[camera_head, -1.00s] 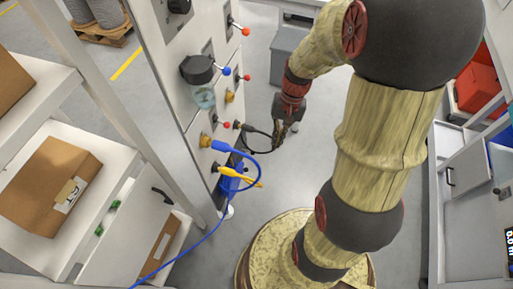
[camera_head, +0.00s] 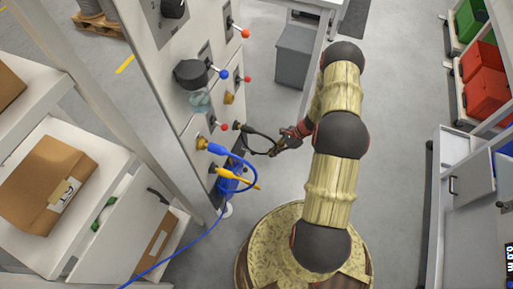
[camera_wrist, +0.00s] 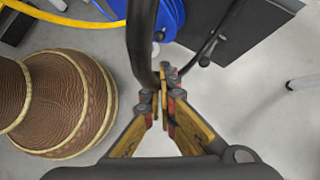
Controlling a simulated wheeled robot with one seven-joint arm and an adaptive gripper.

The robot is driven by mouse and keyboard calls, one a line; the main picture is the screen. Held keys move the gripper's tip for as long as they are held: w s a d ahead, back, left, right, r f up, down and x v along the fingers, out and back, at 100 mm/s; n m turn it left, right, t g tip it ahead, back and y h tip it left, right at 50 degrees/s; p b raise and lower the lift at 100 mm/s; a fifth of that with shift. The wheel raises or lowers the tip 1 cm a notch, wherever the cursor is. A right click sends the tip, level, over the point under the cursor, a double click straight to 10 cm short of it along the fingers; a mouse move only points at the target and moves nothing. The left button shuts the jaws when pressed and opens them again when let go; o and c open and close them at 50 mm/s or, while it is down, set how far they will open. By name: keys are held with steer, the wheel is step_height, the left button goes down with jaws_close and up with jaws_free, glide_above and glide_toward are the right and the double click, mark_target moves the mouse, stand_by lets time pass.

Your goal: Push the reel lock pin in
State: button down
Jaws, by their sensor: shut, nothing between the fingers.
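My gripper (camera_head: 278,146) is in the free space right of the panel, with its fingers pointing left toward it. In the wrist view my gripper (camera_wrist: 163,82) is shut, its fingertips together. A black cable (camera_head: 258,135) runs from a plug on the panel to beside my fingertips; in the wrist view the black cable (camera_wrist: 140,45) passes close to them, and I cannot tell whether they touch. A blue reel (camera_head: 229,181) sits low by the panel, partly behind cables; the blue reel (camera_wrist: 172,16) also shows beyond my fingertips. I cannot make out the lock pin.
The panel (camera_head: 165,65) carries several ball-tipped levers, and blue (camera_head: 217,149) and yellow (camera_head: 232,174) cable plugs stick out of it. A grey box (camera_head: 293,57) stands behind. Shelves with cartons stand left, drawers right. The floor between is clear.

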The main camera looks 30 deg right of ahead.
steer(key=w+d+m+t+h, duration=0.1)
steer(key=w+d+m+t, duration=0.2)
steer(key=w, duration=0.4)
steer(key=w+a+f+b, duration=0.2)
steer(key=f, duration=0.4)
steer(key=w+a+f+g+b, duration=0.1)
steer(key=w+a+f+b, duration=0.1)
steer(key=f, duration=0.4)
steer(key=shift+w+a+b, duration=0.15)
steer(key=shift+a+b, duration=0.3)
steer(key=shift+a, duration=0.05)
steer(key=w+a, duration=0.2)
steer(key=shift+w+a+b, duration=0.15)
steer(key=shift+w+b, duration=0.25)
steer(key=shift+r, duration=0.1)
steer(key=p+v, duration=0.4)
steer(key=v, duration=1)
steer(key=shift+p, duration=0.4)
